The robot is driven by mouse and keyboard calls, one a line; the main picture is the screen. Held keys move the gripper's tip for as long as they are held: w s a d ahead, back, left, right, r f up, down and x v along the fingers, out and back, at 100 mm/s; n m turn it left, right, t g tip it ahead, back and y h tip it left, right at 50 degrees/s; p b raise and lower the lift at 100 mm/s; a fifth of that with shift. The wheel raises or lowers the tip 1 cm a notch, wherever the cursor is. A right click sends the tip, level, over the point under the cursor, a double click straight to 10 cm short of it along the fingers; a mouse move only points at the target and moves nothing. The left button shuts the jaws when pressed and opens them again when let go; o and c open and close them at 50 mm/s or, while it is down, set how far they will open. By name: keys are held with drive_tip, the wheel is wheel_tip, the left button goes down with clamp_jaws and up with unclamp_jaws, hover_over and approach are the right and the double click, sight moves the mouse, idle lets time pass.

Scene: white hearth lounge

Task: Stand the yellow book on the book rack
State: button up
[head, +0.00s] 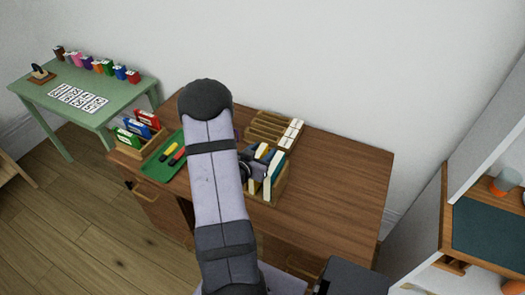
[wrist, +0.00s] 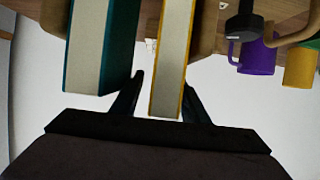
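The yellow book (wrist: 171,62) hangs in the wrist view with yellow cover edges and pale pages. My gripper (wrist: 163,82) has one finger on each side of it; a gap shows at the left finger, and the right finger is close to the cover, contact unclear. In the head view the yellow book (head: 262,152) shows only in part among books in a wooden box (head: 284,186), with my gripper (head: 252,170) at its left side, partly behind my arm. A slatted wooden rack (head: 266,130), with white pieces at its right end, stands behind; it looks like the book rack.
A teal book (wrist: 103,45) is close left of my gripper in the wrist view. Purple (wrist: 257,58) and yellow (wrist: 299,68) mugs are at the right. A green tray (head: 163,166) and holder of coloured boxes (head: 140,146) lie left. The desk's right side (head: 345,180) is clear.

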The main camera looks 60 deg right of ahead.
sight(257, 156)
drive_tip(key=shift+a, duration=0.15)
drive_tip(key=b+v, duration=0.1)
drive_tip(key=v, duration=0.5)
drive_tip(key=shift+a+r, duration=0.2)
drive_tip(key=shift+a, duration=0.15)
drive_tip(key=shift+a+r, duration=0.1)
